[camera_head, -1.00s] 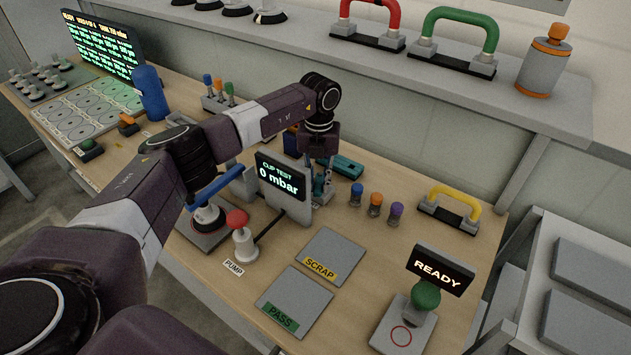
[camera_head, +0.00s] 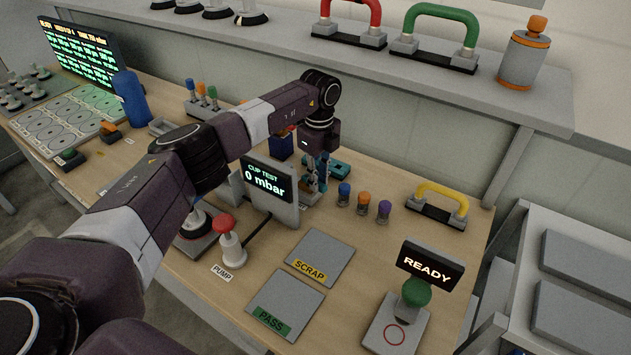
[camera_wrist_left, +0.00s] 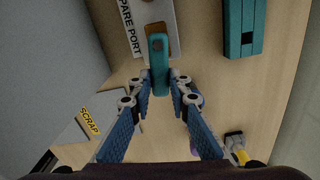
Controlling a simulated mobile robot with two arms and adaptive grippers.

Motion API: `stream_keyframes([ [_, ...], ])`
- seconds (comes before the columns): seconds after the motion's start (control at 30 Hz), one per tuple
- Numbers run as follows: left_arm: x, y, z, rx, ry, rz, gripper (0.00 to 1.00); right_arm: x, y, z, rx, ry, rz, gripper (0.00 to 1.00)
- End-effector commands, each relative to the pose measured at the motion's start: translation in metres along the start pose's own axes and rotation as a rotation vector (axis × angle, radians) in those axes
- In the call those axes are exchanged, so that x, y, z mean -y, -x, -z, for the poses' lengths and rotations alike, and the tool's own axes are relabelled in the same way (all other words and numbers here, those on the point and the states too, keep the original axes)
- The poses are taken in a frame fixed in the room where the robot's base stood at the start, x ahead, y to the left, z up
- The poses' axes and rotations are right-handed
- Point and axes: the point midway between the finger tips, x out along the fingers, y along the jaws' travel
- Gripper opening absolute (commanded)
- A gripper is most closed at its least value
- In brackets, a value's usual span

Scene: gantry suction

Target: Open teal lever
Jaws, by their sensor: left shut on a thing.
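The teal lever (camera_wrist_left: 159,62) shows in the left wrist view, a rounded bar above a brown, worn-looking patch on a pale plate (camera_wrist_left: 138,38) lettered "PARE PORT", cut off at the edge. My left gripper (camera_wrist_left: 163,86) has its two blue fingers closed on the lever's near end, one on each side. In the head view this gripper (camera_head: 318,176) points down behind the cup test display, which partly hides it; the lever cannot be made out clearly there. My right gripper is in no view.
The cup test display (camera_head: 268,184) reads 0 mbar and stands close in front of the gripper. A teal block (camera_wrist_left: 241,27) lies beside the plate. Small knobbed pieces (camera_head: 363,203) and a yellow handle (camera_head: 440,197) stand to the right. The scrap pad (camera_head: 320,258) is bare.

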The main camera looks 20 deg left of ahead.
Motion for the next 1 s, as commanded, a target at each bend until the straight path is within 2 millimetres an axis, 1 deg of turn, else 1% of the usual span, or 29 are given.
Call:
stream_keyframes([
  [0.1,0.0043,0.0014,-0.0005,0.001,0.066,0.004,0.00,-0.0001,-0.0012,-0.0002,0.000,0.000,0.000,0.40],
  [0.33,0.0079,0.0014,-0.0005,0.001,0.150,0.004,0.00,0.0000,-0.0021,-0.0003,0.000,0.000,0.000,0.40],
  [0.9,0.0093,0.0018,-0.0014,0.001,0.183,0.005,0.00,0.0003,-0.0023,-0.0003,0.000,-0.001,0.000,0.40],
  [0.93,0.0093,0.0018,-0.0014,0.000,0.183,0.006,0.19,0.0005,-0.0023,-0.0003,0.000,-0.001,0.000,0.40],
  [1.0,0.0093,0.0017,-0.0013,0.000,0.183,0.006,0.27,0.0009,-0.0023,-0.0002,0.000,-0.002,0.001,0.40],
])
